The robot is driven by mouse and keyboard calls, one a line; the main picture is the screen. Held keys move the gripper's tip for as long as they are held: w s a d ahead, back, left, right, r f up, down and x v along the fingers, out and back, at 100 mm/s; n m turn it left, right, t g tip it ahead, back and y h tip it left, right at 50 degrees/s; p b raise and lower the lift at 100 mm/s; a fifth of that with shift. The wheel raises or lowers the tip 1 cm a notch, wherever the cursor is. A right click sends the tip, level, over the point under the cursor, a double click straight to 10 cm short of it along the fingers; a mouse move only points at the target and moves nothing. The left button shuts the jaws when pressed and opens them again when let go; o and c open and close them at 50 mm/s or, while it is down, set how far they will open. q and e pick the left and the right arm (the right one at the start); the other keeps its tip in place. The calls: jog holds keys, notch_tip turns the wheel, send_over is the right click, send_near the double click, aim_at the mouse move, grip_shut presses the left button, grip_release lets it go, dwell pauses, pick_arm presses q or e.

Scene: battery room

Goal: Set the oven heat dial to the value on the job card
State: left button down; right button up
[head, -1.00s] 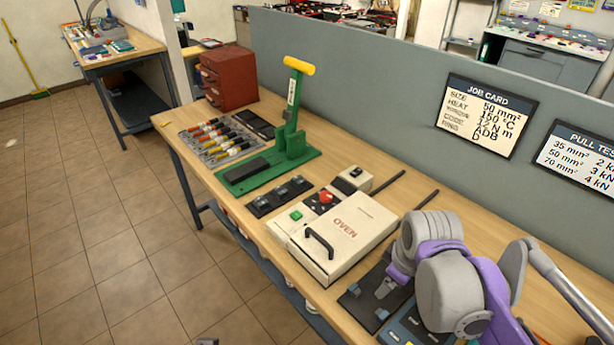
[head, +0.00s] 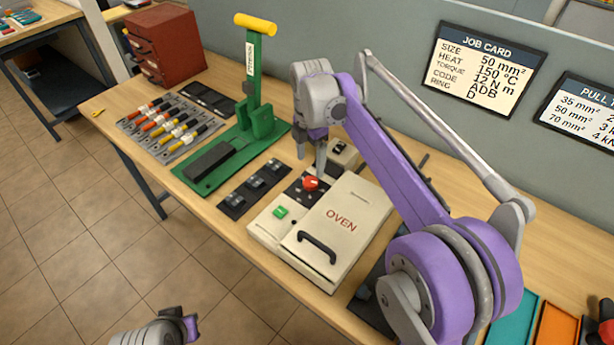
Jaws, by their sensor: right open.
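The oven (head: 345,215) is a cream box marked OVEN on the bench, with a black handle on its lid. Its red dial (head: 310,184) sits on a black panel left of the lid; its setting is too small to read. The job card (head: 488,70) on the grey partition reads HEAT 150 °C. My right gripper (head: 311,163) points down with its fingers apart, just above and behind the dial; I cannot tell whether a finger touches it. Part of my left arm shows at the bottom left, but its fingers do not show.
A green button (head: 280,212) is on the oven's front left. A green press (head: 245,125) with a yellow handle stands left of the oven, with black switch blocks (head: 255,188) between. Several coloured-handled tools (head: 170,125) and a red drawer cabinet (head: 165,45) are farther left.

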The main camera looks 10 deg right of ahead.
aim_at(309, 182)
notch_tip(309, 182, down, 8)
jog(key=shift+w+r, duration=0.1)
jog(key=shift+r, duration=0.1)
grip_shut()
dwell(0.4)
